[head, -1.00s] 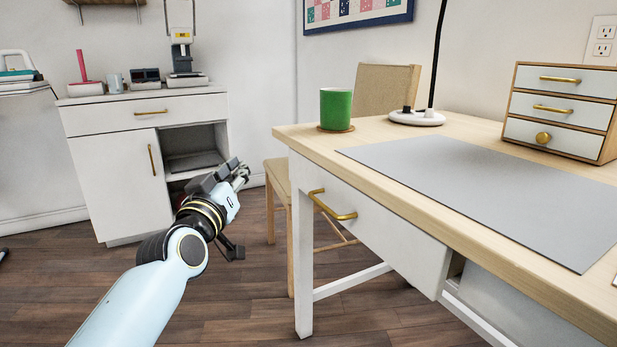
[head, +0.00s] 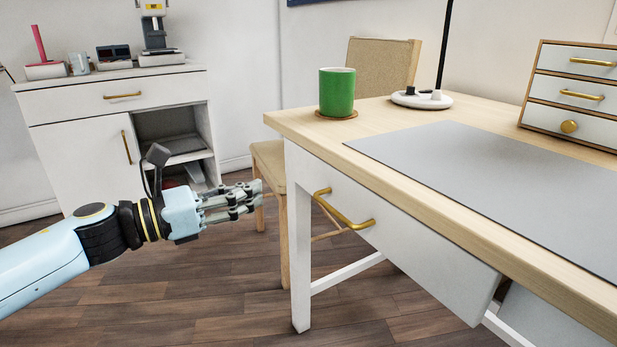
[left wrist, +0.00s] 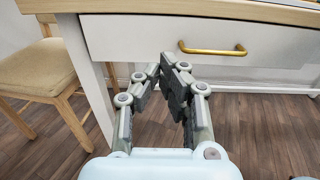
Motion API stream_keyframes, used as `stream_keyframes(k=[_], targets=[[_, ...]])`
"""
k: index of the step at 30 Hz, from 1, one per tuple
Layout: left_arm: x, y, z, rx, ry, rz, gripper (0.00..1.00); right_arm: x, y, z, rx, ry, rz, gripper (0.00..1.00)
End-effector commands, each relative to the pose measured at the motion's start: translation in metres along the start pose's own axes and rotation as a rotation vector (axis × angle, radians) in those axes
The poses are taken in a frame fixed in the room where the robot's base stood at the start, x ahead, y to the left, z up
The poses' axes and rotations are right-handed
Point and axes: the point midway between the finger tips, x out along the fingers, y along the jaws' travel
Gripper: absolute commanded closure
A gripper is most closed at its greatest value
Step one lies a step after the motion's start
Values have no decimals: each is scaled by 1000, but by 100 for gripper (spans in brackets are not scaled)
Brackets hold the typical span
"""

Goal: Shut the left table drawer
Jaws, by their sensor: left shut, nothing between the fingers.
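The left table drawer (head: 410,240) is a white front with a brass bar handle (head: 345,211), under the wooden table top. Its front stands out somewhat from the table frame. In the left wrist view the drawer front (left wrist: 275,40) and its handle (left wrist: 212,49) are ahead of the fingers, up and to the right. My left gripper (head: 258,193) is shut and empty, left of the table leg and short of the handle, touching nothing that I can see. It also shows in the left wrist view (left wrist: 172,75). My right gripper is out of view.
The table (head: 440,190) bears a green mug (head: 337,95), a grey mat (head: 500,190), a lamp base (head: 421,100) and a small drawer box (head: 570,118). A wooden chair (head: 268,165) stands behind the table leg. A white cabinet (head: 80,140) with an open shelf is at left.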

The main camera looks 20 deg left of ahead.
Motion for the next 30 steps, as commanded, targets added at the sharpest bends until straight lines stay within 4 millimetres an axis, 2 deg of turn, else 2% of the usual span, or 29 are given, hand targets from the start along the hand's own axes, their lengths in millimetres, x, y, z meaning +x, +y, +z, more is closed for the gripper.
stream_keyframes(k=[3,9,15,21,30], targets=[[28,0,2,-4,-9,3,100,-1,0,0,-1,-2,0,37],[70,0,1,-5,-7,3,100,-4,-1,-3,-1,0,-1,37],[99,0,0,-5,-4,2,100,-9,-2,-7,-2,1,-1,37],[110,0,1,-4,-3,2,100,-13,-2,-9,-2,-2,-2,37],[111,0,1,-4,-2,2,100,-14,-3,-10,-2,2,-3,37]])
